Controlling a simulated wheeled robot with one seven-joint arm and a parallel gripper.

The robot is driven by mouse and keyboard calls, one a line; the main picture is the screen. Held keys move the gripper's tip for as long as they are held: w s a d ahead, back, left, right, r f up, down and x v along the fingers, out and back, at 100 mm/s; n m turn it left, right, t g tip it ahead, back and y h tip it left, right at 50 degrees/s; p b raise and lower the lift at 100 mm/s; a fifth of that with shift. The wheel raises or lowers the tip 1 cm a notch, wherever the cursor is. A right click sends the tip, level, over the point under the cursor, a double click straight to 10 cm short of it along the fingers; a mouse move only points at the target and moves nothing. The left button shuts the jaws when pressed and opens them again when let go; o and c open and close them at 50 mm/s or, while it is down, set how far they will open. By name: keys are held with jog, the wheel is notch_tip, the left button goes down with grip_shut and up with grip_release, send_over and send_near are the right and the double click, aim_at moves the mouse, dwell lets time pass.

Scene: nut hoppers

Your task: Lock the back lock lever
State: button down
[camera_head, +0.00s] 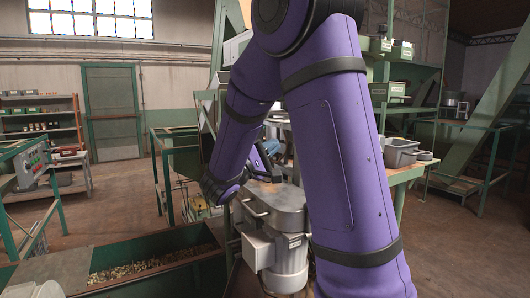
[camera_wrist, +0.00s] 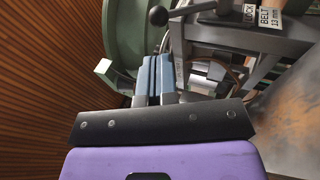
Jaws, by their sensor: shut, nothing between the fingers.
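A lever with a black ball knob (camera_wrist: 158,16) on a grey rod shows at the top of the wrist view. Its rod runs right toward a white label (camera_wrist: 262,16) reading "LOCK BELT 13 mm". I cannot tell from its pose whether it is locked. My gripper (camera_wrist: 155,62) is shut and empty, its blue-grey fingers side by side. The fingertips point up the picture, just below the knob and apart from it as far as I can see. In the head view my purple arm hides most of the gripper and the lever area.
A green rounded housing (camera_wrist: 128,35) lies left of the fingers, and grey metal framing lies to their right. In the head view, a grey machine (camera_head: 275,208) stands under my arm. A green trough (camera_head: 150,247) of nuts is at front left. Open floor lies at the right.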

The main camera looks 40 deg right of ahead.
jog(key=x, duration=0.9)
jog(key=s+d+r+m+y, duration=0.1)
jog(key=s+d+r+y, duration=0.1)
jog(key=d+y, duration=0.8)
jog(key=shift+s+r+m+t+y, duration=0.2)
jog(key=shift+r+m+t+y, duration=0.15)
jog(key=shift+r, duration=0.55)
jog(key=shift+s, duration=0.1)
dwell(0.4)
